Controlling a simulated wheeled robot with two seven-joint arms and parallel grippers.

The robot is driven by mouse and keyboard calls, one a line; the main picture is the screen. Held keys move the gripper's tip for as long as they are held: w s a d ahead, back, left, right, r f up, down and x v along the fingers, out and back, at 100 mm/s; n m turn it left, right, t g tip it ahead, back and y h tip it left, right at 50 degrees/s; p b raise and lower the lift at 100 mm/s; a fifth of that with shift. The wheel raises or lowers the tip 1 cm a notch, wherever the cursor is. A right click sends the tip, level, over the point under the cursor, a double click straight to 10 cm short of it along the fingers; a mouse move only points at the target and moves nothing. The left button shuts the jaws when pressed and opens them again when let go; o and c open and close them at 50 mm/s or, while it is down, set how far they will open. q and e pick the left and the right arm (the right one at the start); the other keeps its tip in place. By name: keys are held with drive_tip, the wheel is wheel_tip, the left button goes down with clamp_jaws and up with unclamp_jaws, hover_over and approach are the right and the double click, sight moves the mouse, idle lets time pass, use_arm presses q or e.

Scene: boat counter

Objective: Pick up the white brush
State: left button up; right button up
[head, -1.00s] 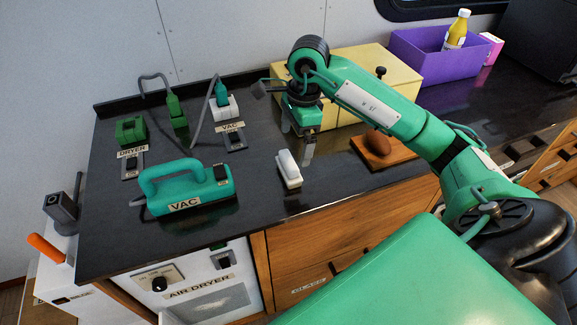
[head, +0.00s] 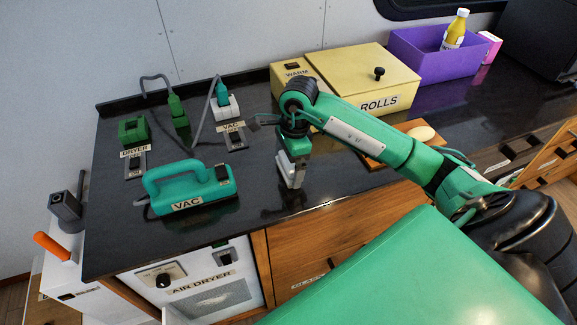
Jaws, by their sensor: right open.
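The white brush (head: 284,168) lies on the dark counter (head: 254,190) near its front edge, to the right of the teal VAC unit. My right gripper (head: 291,180) points down right at the brush, with its fingers open around or just over it. The gripper covers much of the brush, so I cannot tell whether the fingers touch it. My left gripper is not in view.
The teal VAC unit (head: 190,187) stands left of the brush. Behind are a yellow ROLLS box (head: 350,72) and a purple bin (head: 430,60) with a yellow bottle (head: 456,30). A wooden board (head: 373,158) lies right, partly under my arm.

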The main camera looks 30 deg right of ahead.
drive_tip(key=c, duration=0.7)
drive_tip(key=shift+r, duration=0.1)
wheel_tip(320, 180, up, 9)
drive_tip(key=shift+b, duration=0.85)
drive_tip(key=shift+r, duration=5.45)
drive_tip(key=shift+o, duration=0.9)
drive_tip(key=shift+c, duration=0.5)
